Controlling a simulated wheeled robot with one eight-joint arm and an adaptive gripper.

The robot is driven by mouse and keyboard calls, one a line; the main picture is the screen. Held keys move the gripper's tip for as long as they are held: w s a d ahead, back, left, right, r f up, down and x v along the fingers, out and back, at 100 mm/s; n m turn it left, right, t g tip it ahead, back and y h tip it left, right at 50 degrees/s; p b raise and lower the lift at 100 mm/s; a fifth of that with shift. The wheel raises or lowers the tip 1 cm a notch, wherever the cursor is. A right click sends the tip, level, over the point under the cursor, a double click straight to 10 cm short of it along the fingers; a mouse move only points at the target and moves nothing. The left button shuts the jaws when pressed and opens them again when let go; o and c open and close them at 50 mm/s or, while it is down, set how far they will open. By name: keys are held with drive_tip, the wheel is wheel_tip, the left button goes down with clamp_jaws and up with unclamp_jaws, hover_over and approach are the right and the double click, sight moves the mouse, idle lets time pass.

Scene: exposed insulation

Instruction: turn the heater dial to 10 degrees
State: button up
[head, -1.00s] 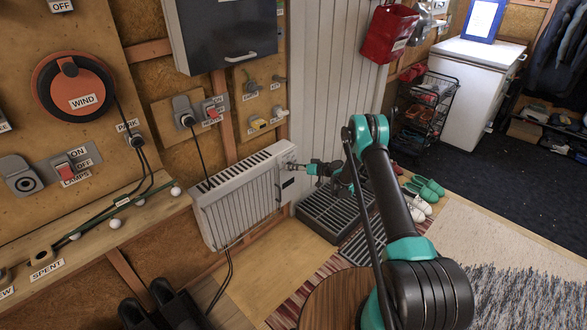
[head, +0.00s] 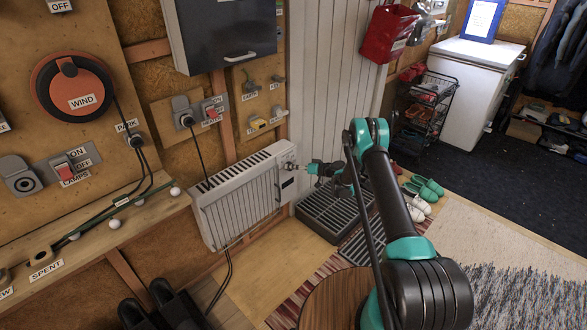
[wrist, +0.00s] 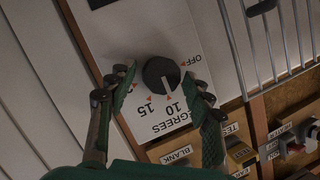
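The heater (head: 240,200) is a white ribbed panel on the wall. Its dial (wrist: 160,73) is a round dark knob on a white plate (wrist: 190,42) marked OFF, 10, 15 and DEGREES with small red marks. The white line on the dial points towards the 10 mark. My gripper (wrist: 158,76) is open, with one finger on either side of the dial and visible gaps between them and it. In the head view my gripper (head: 307,167) is at the heater's right end, where the dial is too small to read.
A grey slatted tray (head: 325,215) lies below my gripper. A light panelled wall (head: 328,100) stands behind it. A dark cabinet (head: 228,30) hangs above the heater. In the wrist view, labelled switches (wrist: 291,141) sit at the lower right.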

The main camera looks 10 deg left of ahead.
drive_tip(key=shift+o, duration=0.2)
drive_tip(key=v, duration=1.2)
drive_tip(key=shift+r, duration=0.15)
drive_tip(key=s+d+r+m+g+h, duration=0.15)
drive_tip(key=s+d+r+h, duration=0.25)
drive_tip(key=s+r, duration=0.6)
drive_tip(key=s+d+r+m+t+h, duration=0.1)
drive_tip(key=s+d+r+m+h, duration=0.2)
drive_tip(key=s+r, duration=0.6)
drive_tip(key=s+d+r+h, duration=0.1)
drive_tip(key=s+d+h, duration=0.1)
drive_tip(key=s+d, duration=0.3)
drive_tip(key=s+d+r+m+h, duration=0.1)
drive_tip(key=s+d, duration=0.4)
drive_tip(key=s, duration=0.9)
drive_tip(key=s+d+r+m+h, duration=0.1)
drive_tip(key=s+d+h, duration=0.2)
drive_tip(key=s, duration=0.7)
drive_tip(key=shift+d+g+h, duration=0.4)
drive_tip(key=shift+d+g, duration=0.05)
drive_tip(key=shift+d, duration=0.45)
